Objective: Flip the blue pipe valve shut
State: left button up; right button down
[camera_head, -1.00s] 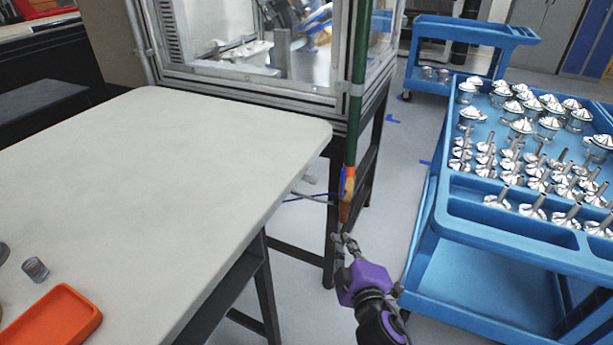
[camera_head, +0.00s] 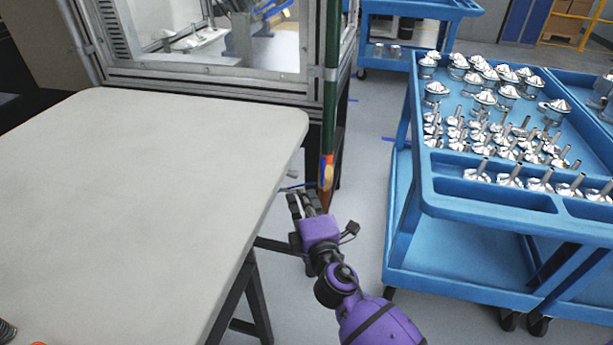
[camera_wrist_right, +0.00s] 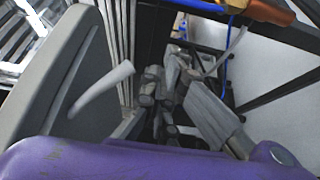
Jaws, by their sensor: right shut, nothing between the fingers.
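The green vertical pipe (camera_head: 330,110) runs down beside the glazed enclosure and ends in a copper-orange fitting (camera_head: 326,176). A small blue part, which looks like the valve handle (camera_head: 331,160), lies along this fitting. In the right wrist view the orange fitting (camera_wrist_right: 268,12) is at the top right, with the blue handle (camera_wrist_right: 236,3) cut off by the top edge. My right gripper (camera_head: 303,203), purple-bodied, is shut and empty, just left of and below the fitting. Its dark fingers (camera_wrist_right: 168,95) show mid-frame in the wrist view, apart from the handle. My left gripper is out of view.
A pale table (camera_head: 150,200) stands left, its rounded edge close to my right gripper. A blue cart (camera_head: 480,250) with several metal parts stands right. A thin blue cable (camera_wrist_right: 222,75) and a pale tube (camera_wrist_right: 100,88) are near the fingers. Floor between table and cart is open.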

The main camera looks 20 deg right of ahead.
aim_at(323, 172)
jog(key=w, duration=1.1)
jog(key=d, duration=0.1)
jog(key=s+d, duration=0.1)
jog(key=d, duration=0.1)
jog(key=s+d, duration=0.1)
jog(key=shift+s+d, duration=0.15)
jog(key=shift+s, duration=0.1)
